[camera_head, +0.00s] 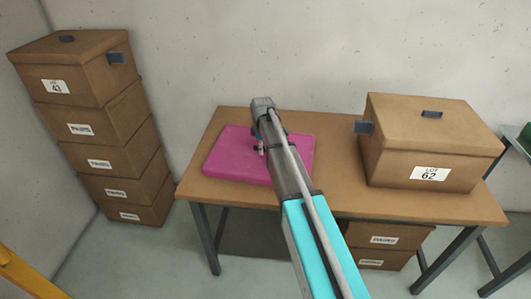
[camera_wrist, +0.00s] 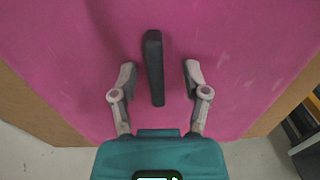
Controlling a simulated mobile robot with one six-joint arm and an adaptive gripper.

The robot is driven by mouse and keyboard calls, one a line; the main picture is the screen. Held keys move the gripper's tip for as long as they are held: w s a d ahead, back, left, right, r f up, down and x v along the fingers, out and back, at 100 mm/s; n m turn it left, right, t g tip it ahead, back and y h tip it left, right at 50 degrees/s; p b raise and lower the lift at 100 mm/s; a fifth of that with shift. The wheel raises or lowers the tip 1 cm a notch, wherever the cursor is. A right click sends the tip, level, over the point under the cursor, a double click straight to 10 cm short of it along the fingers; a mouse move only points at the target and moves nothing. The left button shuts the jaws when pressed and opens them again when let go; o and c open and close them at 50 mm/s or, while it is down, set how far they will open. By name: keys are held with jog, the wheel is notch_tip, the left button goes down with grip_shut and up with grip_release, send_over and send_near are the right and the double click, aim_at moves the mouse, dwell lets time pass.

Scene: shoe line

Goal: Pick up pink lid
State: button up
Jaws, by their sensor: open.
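The pink lid (camera_head: 232,157) lies flat on the left part of the brown table, partly hidden behind my arm in the head view. In the wrist view the pink lid (camera_wrist: 235,50) fills most of the picture, with a black bar handle (camera_wrist: 154,68) standing on it. My gripper (camera_wrist: 159,75) is open, with one finger on each side of the black handle and gaps between them. The fingers do not appear to touch the handle.
A brown box labelled LOT 62 (camera_head: 425,150) stands on the right of the table (camera_head: 340,204). A stack of boxes (camera_head: 100,130) stands on the floor at left. More boxes (camera_head: 385,240) sit under the table. A bare wall is behind.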

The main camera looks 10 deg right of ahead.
grip_shut()
jog(key=shift+r, duration=0.1)
dwell(0.5)
notch_tip(320, 180, up, 2)
jog(key=p, duration=0.2)
jog(key=shift+r+p, duration=0.25)
jog(key=shift+p, duration=0.15)
jog(key=s+r+p, duration=1)
jog(key=s, duration=0.4)
jog(key=shift+a+r, duration=0.15)
jog(key=shift+a, duration=0.3)
